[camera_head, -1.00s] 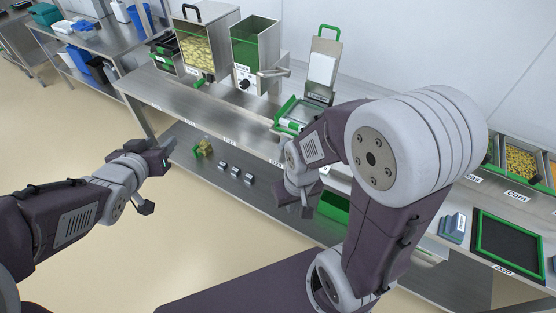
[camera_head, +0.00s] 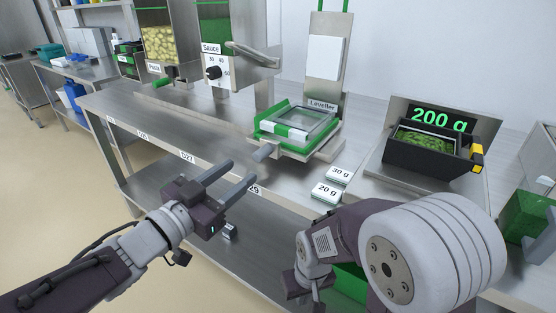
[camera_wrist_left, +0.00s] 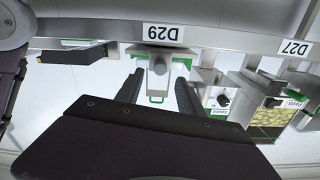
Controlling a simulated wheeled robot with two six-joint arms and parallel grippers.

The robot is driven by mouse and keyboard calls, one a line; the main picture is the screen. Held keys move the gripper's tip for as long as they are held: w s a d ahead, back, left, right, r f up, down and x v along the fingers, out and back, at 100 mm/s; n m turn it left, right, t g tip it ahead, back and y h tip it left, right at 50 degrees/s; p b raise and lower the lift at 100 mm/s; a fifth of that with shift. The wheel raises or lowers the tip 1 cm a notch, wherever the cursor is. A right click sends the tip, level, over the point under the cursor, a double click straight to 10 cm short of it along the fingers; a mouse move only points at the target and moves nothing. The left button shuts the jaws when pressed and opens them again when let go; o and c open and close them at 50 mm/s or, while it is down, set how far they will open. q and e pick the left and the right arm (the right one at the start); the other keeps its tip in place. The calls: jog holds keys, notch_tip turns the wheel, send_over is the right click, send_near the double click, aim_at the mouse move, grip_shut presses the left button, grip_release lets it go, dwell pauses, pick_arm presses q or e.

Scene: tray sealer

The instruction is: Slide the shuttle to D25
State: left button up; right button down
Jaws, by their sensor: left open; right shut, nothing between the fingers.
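The shuttle (camera_head: 287,134), a green-edged carriage holding a clear tray, stands under the leveller at the D29 station. Its grey handle (camera_head: 265,151) sticks out toward the bench's front edge. My left gripper (camera_head: 241,172) is open and empty, its fingertips just short of the handle. In the left wrist view the handle (camera_wrist_left: 159,66) shows between the spread fingers. The D25 label (camera_head: 143,136) is on the bench's front edge to the left, beyond the D27 label (camera_head: 187,157). My right gripper (camera_head: 299,285) is shut and empty, low in front of the bench.
The sauce dispenser (camera_head: 214,60) and pasta hopper (camera_head: 160,45) stand left of the leveller (camera_head: 325,65). Two weights (camera_head: 328,193) lie to the right, near a scale reading 200 g with a black tray (camera_head: 430,155). The bench front toward D25 looks clear.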

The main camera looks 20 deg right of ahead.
aim_at(257, 158)
pick_arm(q)
jog(key=b+x, duration=0.1)
jog(key=x, duration=0.6)
jog(key=shift+w+d+b, duration=0.1)
jog(key=shift+d+b, duration=0.1)
jog(key=shift+b, duration=0.15)
jog(key=shift+w+d+r, duration=0.15)
jog(key=shift+w+d, duration=0.25)
grip_shut()
dwell(0.7)
